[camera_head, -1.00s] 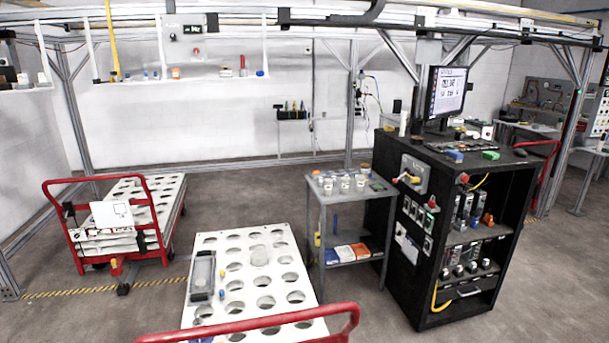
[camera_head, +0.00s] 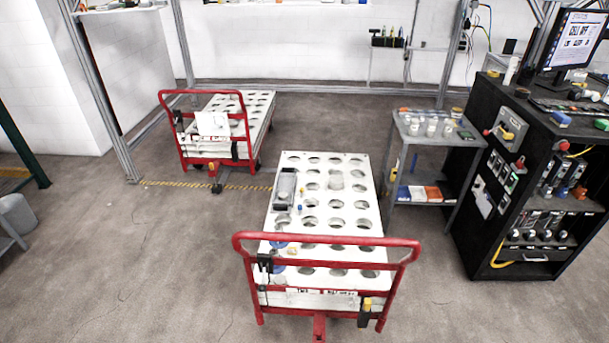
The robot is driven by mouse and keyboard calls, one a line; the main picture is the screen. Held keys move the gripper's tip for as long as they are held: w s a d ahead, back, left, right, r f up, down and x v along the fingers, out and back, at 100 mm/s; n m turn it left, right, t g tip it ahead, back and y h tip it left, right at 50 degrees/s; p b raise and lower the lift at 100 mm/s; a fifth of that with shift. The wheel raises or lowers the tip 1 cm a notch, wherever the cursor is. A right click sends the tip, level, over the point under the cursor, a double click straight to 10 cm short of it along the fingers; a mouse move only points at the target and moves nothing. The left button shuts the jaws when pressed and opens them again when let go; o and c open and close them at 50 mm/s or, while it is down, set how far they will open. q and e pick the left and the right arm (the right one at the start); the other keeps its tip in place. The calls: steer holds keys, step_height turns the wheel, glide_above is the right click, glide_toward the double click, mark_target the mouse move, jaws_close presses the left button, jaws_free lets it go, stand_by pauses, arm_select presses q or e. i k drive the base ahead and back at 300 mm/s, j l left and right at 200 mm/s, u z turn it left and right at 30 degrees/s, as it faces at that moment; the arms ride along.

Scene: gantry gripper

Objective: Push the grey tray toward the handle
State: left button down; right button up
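The grey tray (camera_head: 285,187) is a small oblong tray lying on the white top of the nearer cart (camera_head: 354,207), by its left edge toward the far end. The cart top has rows of round holes. Neither of my grippers shows in the head view.
A second red-handled cart (camera_head: 248,108) stands at the back left. A grey side table (camera_head: 431,139) with cups is right of the nearer cart, beside a black cabinet (camera_head: 483,206) with a monitor (camera_head: 578,40).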

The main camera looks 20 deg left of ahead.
mark_target(287, 179)
steer(key=i+j+u, duration=0.15)
steer(key=j+u, duration=0.15)
steer(key=i+j+u, duration=0.3)
steer(key=j, duration=0.2)
steer(key=i+j+u, duration=0.15)
steer(key=j+u, duration=0.25)
steer(key=i+j+u, duration=0.15)
steer(key=u, duration=0.2)
steer(key=i+j+u, duration=0.25)
steer(key=u, duration=0.15)
steer(key=i+j+u, duration=0.25)
steer(key=u, duration=0.15)
steer(key=i+j, duration=0.1)
steer(key=i, duration=0.3)
steer(key=i+j+z, duration=0.1)
steer(key=i, duration=0.35)
steer(key=i+l+z, duration=0.15)
steer(key=i+z, duration=0.95)
steer(key=z, duration=0.15)
steer(key=i+z, duration=0.35)
steer(key=i+j+z, duration=0.1)
steer(key=i+z, duration=0.3)
steer(key=i+j+z, duration=0.35)
steer(key=i+l, duration=0.05)
steer(key=l, duration=0.05)
